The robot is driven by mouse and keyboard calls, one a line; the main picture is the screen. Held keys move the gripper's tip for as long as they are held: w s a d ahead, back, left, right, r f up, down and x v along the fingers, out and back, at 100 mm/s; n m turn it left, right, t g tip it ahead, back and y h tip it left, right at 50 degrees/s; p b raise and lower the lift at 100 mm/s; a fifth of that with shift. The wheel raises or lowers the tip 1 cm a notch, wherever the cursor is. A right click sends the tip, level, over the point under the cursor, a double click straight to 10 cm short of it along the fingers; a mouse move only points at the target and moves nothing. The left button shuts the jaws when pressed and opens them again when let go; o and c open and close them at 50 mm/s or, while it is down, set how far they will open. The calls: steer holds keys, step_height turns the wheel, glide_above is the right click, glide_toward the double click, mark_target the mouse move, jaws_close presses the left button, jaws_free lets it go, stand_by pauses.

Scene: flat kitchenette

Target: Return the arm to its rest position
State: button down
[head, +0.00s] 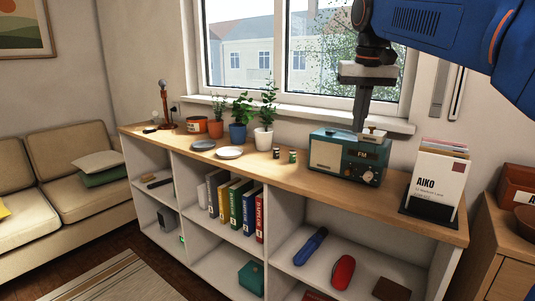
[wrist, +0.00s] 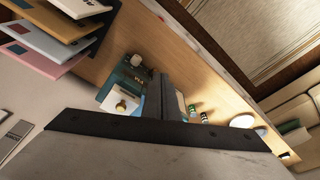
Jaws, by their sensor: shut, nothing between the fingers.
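My gripper (head: 360,127) hangs from my blue arm (head: 430,25) at the upper right in the head view. Its fingers are together, point down and hold nothing. The tips are just above or behind the top of a teal radio (head: 325,154) marked FM; I cannot tell whether they touch it. In the wrist view the dark closed fingers (wrist: 160,97) show in the middle, beside the radio (wrist: 113,82). A small white piece with a brass knob (head: 373,134) sits on or just behind the radio's top; it also shows in the wrist view (wrist: 122,105).
The wooden shelf top (head: 300,176) runs below the window (head: 250,50). A letter holder (head: 437,185) stands right of the radio. Two small jars (head: 292,155), plates (head: 229,153) and potted plants (head: 264,137) stand left of it. The shelf's front strip is clear.

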steer(key=s+d+f+t, duration=0.1)
steer(key=s+d+f, duration=0.1)
steer(key=s+f, duration=1.2)
steer(key=s+d+f+n+t, duration=0.1)
steer(key=s+d+f, duration=0.2)
steer(key=s+f, duration=1.2)
step_height(320, 180, down, 3)
steer(key=shift+d+f+t, duration=0.1)
steer(key=shift+d+t, duration=0.2)
steer(key=c, duration=2.4)
jaws_free()
steer(key=shift+s, duration=0.1)
steer(key=shift+c, duration=0.2)
